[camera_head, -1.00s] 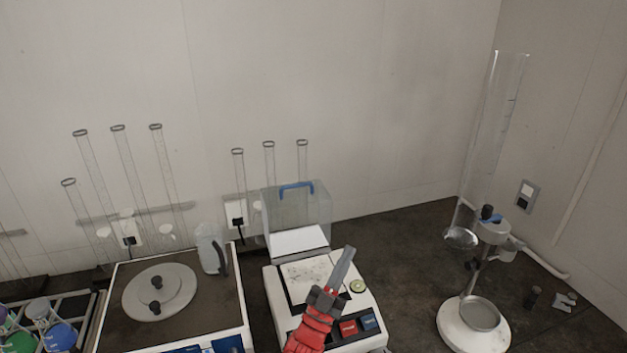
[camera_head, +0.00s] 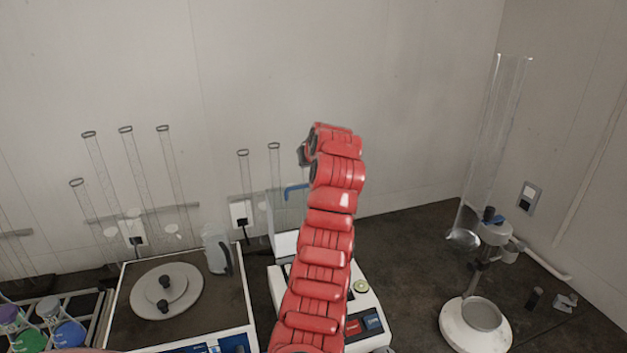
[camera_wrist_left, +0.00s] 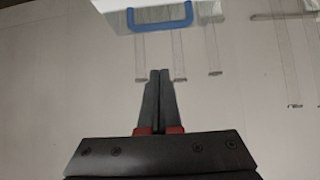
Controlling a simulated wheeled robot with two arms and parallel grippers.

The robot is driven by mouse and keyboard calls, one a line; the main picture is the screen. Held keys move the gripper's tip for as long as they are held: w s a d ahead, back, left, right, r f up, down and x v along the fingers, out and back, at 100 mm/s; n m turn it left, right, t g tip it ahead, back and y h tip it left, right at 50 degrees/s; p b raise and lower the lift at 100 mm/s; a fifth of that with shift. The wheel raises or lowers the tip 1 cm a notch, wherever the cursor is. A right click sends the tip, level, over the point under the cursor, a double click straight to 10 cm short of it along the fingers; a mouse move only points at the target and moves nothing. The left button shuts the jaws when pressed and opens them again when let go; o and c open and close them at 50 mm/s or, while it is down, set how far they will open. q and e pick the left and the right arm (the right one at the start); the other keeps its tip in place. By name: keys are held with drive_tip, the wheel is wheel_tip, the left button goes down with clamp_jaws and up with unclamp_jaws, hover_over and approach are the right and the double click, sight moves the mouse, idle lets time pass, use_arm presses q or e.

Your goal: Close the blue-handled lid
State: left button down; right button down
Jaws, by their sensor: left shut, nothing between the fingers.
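The clear lid (camera_head: 281,218) stands open, upright at the back of the white device (camera_head: 366,298). Its blue handle (camera_head: 296,190) is at the top edge, partly hidden by my red left arm. In the left wrist view the handle (camera_wrist_left: 160,26) crosses the top of the picture, with the whitish lid (camera_wrist_left: 148,4) at the upper edge. My left gripper (camera_wrist_left: 159,72) is shut and empty, with its tips pointing toward the handle and apart from it in the picture. In the head view the fingers are hidden behind the arm. My right gripper is not in view.
Clear tubes (camera_head: 100,160) stand along the wall. A stand with a white base (camera_head: 460,325) is at right. Dark bench (camera_head: 415,225) is free between them.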

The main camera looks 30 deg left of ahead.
use_arm(q)
drive_tip(key=p, duration=0.4)
hover_over(302, 195)
drive_tip(key=f, duration=0.4)
drive_tip(key=shift+w+a+f, duration=0.15)
drive_tip(key=shift+a+f, duration=0.15)
drive_tip(key=shift+a, duration=0.05)
drive_tip(key=shift+p+x, duration=0.35)
drive_tip(key=shift+x, duration=0.6)
drive_tip(key=shift+w+a+f+p, duration=0.2)
drive_tip(key=shift+w+f+p, duration=0.05)
drive_tip(key=shift+p, duration=0.05)
drive_tip(key=shift+s+d+f, duration=0.1)
drive_tip(key=shift+s, duration=0.05)
drive_tip(key=shift+s+d+f+p, duration=0.15)
drive_tip(key=shift+s+d+p, duration=0.6)
drive_tip(key=shift+d+p, duration=0.15)
drive_tip(key=shift+s+d+f, duration=0.25)
drive_tip(key=shift+s+d, duration=0.15)
drive_tip(key=shift+d, duration=0.1)
